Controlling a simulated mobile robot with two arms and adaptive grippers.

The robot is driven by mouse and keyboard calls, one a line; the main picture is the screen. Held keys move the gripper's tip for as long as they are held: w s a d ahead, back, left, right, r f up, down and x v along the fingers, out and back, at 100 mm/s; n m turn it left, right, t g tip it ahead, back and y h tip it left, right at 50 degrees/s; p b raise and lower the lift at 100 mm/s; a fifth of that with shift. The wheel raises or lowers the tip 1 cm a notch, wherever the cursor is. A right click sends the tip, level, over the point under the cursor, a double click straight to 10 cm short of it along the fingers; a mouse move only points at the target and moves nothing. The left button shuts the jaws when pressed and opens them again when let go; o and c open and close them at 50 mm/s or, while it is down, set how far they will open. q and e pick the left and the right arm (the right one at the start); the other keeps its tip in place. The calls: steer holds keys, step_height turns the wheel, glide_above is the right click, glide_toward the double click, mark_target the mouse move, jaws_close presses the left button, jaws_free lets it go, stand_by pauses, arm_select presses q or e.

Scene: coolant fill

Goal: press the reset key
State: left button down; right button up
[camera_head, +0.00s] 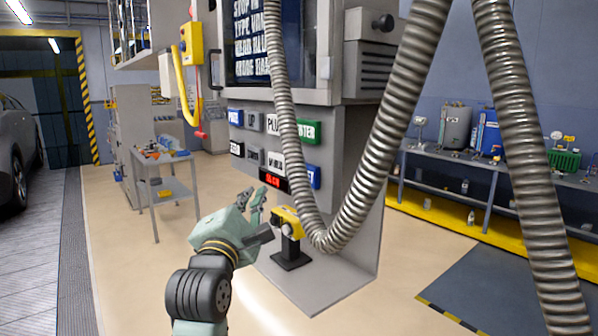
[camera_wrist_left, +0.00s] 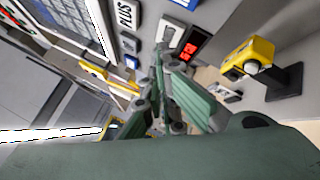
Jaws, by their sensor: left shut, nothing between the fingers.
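The blue key at the lower right of the key panel (camera_head: 313,177) shows letters ending in "ET"; a hose hides its left part. A red-lit display (camera_head: 273,181) is below the keys. My left gripper (camera_head: 262,192) is shut and empty, in front of the panel's lower edge, left of the blue key. The wrist view shows its fingers (camera_wrist_left: 167,58) near the display (camera_wrist_left: 192,43). My right gripper is not in view.
A yellow device (camera_head: 288,222) on a black stand is close beside my left gripper. Ribbed metal hoses (camera_head: 400,110) hang across the view before the machine. A small workbench (camera_head: 160,160) stands at left. The floor between is clear.

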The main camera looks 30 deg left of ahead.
mark_target(307, 174)
arm_select(q)
steer(key=w+d+r+b, duration=0.1)
steer(key=w+d, duration=0.2)
steer(key=w, duration=0.4)
steer(key=shift+w+d, duration=0.25)
steer(key=shift+d, duration=0.05)
stand_by(0.5)
stand_by(0.6)
steer(key=shift+w, duration=0.1)
stand_by(0.6)
steer(key=shift+w+d, duration=0.15)
steer(key=shift+w, duration=0.15)
steer(key=shift+r, duration=0.1)
